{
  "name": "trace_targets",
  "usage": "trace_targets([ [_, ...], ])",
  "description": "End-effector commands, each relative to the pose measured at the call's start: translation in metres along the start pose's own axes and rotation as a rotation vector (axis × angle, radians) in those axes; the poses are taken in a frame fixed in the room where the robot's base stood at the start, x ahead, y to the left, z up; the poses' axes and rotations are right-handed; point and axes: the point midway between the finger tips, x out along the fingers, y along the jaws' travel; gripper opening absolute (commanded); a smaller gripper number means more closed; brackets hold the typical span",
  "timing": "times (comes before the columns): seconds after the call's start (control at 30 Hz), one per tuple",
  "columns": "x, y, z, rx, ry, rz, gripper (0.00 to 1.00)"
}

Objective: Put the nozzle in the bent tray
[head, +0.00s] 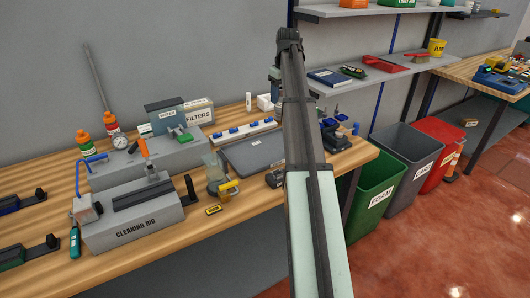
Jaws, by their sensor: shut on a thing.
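My arm rises through the middle of the head view and covers part of the bench. My gripper is not visible; small parts showing on both sides of the arm are too hidden to identify. I cannot make out the nozzle. A flat dark grey tray (250,155) lies on the bench just left of my arm, with its right side hidden. I cannot tell whether it is the bent tray.
A grey cleaning rig (135,230) stands at the bench's front left. A clear jug (215,172) and a yellow-handled item (229,188) stand nearby. A white rack (233,135) holds blue pieces. Right of the bench are green (375,185), grey (408,150) and red bins (440,155).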

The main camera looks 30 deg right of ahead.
Motion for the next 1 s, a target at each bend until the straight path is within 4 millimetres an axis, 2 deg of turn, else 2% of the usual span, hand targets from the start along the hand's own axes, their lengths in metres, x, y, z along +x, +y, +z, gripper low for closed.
trace_targets([
  [0.1, 0.002, -0.007, 0.009, -0.012, -0.002, -0.003, 0.00],
  [0.27, 0.006, -0.008, 0.010, -0.041, -0.009, -0.009, 0.00],
  [0.63, 0.054, -0.008, 0.017, -0.045, -0.011, -0.010, 0.00],
  [1.0, 0.081, -0.008, 0.020, -0.045, -0.010, -0.009, 0.00],
])
